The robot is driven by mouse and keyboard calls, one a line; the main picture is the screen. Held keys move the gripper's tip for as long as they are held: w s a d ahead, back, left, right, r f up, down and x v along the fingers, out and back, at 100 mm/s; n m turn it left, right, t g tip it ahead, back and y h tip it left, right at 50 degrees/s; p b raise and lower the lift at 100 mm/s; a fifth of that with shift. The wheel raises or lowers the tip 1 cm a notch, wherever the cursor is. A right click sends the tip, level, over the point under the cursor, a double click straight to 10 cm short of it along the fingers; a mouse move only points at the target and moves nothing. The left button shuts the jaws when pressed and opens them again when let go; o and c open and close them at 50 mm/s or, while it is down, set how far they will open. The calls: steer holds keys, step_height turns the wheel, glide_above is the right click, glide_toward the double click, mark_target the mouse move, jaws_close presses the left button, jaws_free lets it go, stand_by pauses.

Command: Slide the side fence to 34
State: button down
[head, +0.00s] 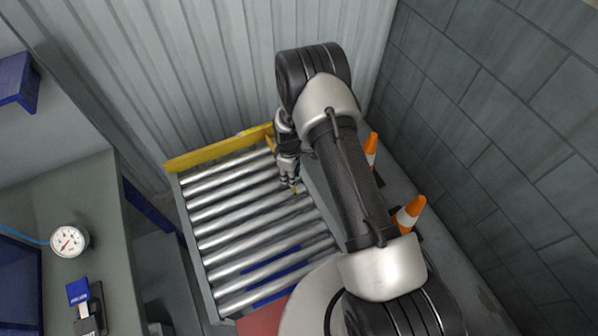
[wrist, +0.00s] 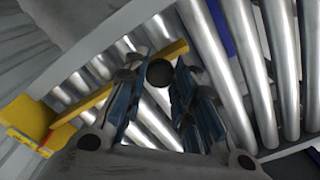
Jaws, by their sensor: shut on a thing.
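The side fence (wrist: 100,103) is a narrow yellow bar lying across the rollers in the wrist view, with a dark round knob (wrist: 188,76) beside it. In the head view my arm mostly hides the fence, and a yellow end shows (head: 294,189) just past my gripper (head: 289,180). My gripper (wrist: 166,85) is low over the rollers and shut on the fence's handle, though its fingers hide the contact. A yellow rail (head: 220,149) crosses the far end of the runout table. No scale number is readable.
The roller table (head: 194,240) has bare rollers left of my gripper. Two orange cones (head: 409,214) stand right of the table by the grey block wall (head: 480,100). A bench (head: 75,200) with a dial gauge (head: 68,240) stands at the left.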

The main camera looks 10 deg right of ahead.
steer(key=a, duration=0.2)
steer(key=shift+s+a, duration=0.25)
steer(key=shift+a, duration=0.1)
steer(key=c, duration=1.3)
jaws_free()
step_height(320, 180, up, 12)
